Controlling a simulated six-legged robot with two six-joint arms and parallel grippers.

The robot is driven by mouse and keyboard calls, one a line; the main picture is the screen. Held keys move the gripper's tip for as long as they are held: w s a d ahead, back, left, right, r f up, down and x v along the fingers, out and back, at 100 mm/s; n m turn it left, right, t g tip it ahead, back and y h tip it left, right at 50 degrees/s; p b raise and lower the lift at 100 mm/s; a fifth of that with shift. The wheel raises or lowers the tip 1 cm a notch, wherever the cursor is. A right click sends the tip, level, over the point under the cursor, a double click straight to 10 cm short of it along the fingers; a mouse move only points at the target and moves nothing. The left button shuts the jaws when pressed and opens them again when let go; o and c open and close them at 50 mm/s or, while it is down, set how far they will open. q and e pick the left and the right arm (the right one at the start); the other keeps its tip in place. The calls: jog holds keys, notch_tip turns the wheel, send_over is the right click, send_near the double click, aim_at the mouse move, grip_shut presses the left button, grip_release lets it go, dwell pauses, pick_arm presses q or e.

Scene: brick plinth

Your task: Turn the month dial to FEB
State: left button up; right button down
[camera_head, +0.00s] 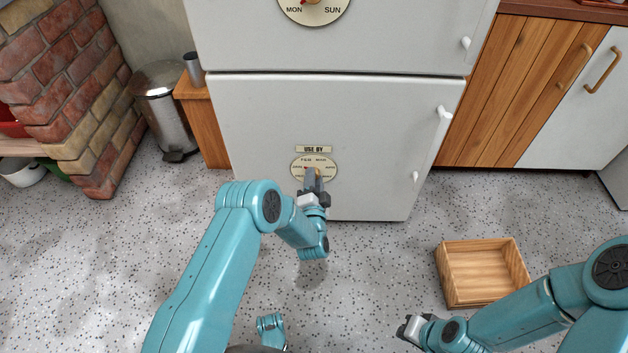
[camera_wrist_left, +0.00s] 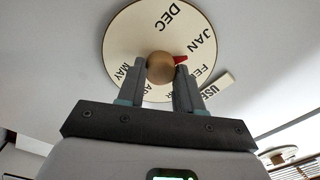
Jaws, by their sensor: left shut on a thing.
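The month dial (camera_head: 325,162) is a cream disc low on the white fridge's lower door, under a "USE BY" label (camera_head: 314,149). In the left wrist view the dial (camera_wrist_left: 130,50) shows DEC, JAN, FEB and other months around a round tan knob (camera_wrist_left: 161,68). The knob's red pointer (camera_wrist_left: 181,60) is directed at about JAN. My left gripper (camera_head: 313,174) is at the dial, its fingers on both sides of the knob and shut on it. They hide part of the lower dial in the head view. My right gripper (camera_head: 408,328) is away over the floor; its jaw opening is unclear.
Another dial (camera_head: 330,12) with day names is on the upper door. A wooden crate (camera_head: 485,272) lies on the floor at right. A metal bin (camera_head: 165,110) and brick plinth (camera_head: 70,90) stand at left. Speckled floor before the fridge is mostly clear.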

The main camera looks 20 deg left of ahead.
pick_arm(q)
jog(key=m, duration=0.6)
jog(key=shift+f+m, duration=0.1)
jog(key=shift+m, duration=0.2)
pick_arm(e)
jog(key=shift+w+f, duration=0.2)
pick_arm(q)
jog(key=o, duration=1)
jog(key=shift+o, duration=0.2)
jog(key=p+v, duration=1.5)
jog(key=v, duration=0.1)
jog(key=shift+s+a, duration=0.15)
jog(key=shift+s, duration=0.05)
pick_arm(e)
jog(key=s+a+r+g, duration=0.1)
jog(key=s+r, duration=0.1)
jog(key=r, duration=0.5)
jog(key=s+a+r, duration=0.1)
jog(key=s+r, duration=0.1)
jog(key=r, duration=0.6)
jog(key=shift+s+n+g, duration=0.3)
jog(key=shift+s+g, duration=0.1)
jog(key=shift+f, duration=0.1)
